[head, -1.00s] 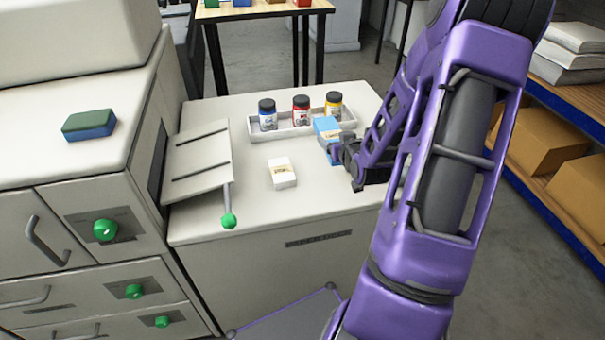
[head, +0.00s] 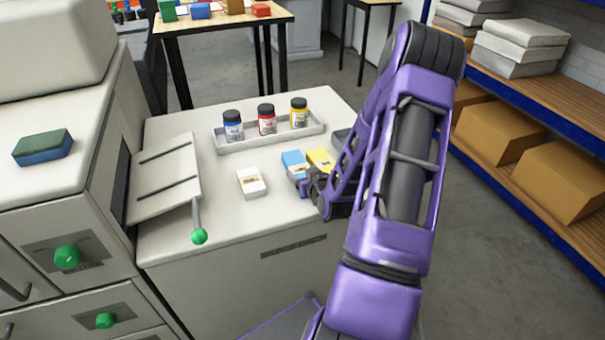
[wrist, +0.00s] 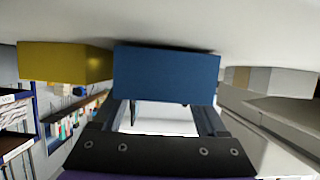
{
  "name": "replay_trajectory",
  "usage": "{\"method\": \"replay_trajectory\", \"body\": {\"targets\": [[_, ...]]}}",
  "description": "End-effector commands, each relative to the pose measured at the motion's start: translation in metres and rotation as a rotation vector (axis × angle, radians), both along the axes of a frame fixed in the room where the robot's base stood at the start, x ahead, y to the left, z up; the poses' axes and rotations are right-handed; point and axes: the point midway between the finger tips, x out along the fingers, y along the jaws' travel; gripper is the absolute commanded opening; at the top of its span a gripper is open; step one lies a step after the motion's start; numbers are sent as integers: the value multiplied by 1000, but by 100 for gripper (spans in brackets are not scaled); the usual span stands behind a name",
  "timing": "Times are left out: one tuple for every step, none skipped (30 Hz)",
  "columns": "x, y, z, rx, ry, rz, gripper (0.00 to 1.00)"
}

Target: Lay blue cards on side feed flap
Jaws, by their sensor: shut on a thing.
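The blue cards (head: 295,163) are a small blue pack with a pale label, between a white pack (head: 251,182) and a yellow pack (head: 320,160) on the cabinet top. My gripper (head: 306,185) is at the blue pack's near side. In the wrist view the blue pack (wrist: 166,75) sits between the fingers, and my gripper (wrist: 166,104) is shut on it. I cannot tell whether the pack touches the cabinet top. The side feed flap (head: 165,182), a pale sloping plate with two dark strips, is at the left, apart from the gripper and empty.
A grey tray (head: 228,148) with blue, red and yellow jars stands behind the packs. A lever with a green knob (head: 198,236) sticks out at the flap's near corner. A dark item (head: 343,138) is partly behind my arm. The cabinet top's near part is clear.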

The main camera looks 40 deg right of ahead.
Motion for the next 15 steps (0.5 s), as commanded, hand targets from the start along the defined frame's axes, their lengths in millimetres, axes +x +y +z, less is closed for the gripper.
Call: {"method": "replay_trajectory", "body": {"targets": [[0,0,1,-1,-2,0,1],[0,0,1,-1,-2,0,1],[0,0,1,-1,-2,0,1],[0,0,0,-1,-2,0,1],[0,0,0,-1,-2,0,1],[0,0,-2,-1,-2,0,1],[0,0,-3,-1,-2,0,1],[0,0,-4,-1,-2,0,1],[0,0,-3,0,0,0,80],[0,0,-2,0,0,0,85],[0,0,-3,0,0,0,87],[0,0,-3,0,0,0,87],[0,0,-3,0,0,0,87],[0,0,-3,1,0,0,87],[0,0,-3,1,1,0,87]]}}
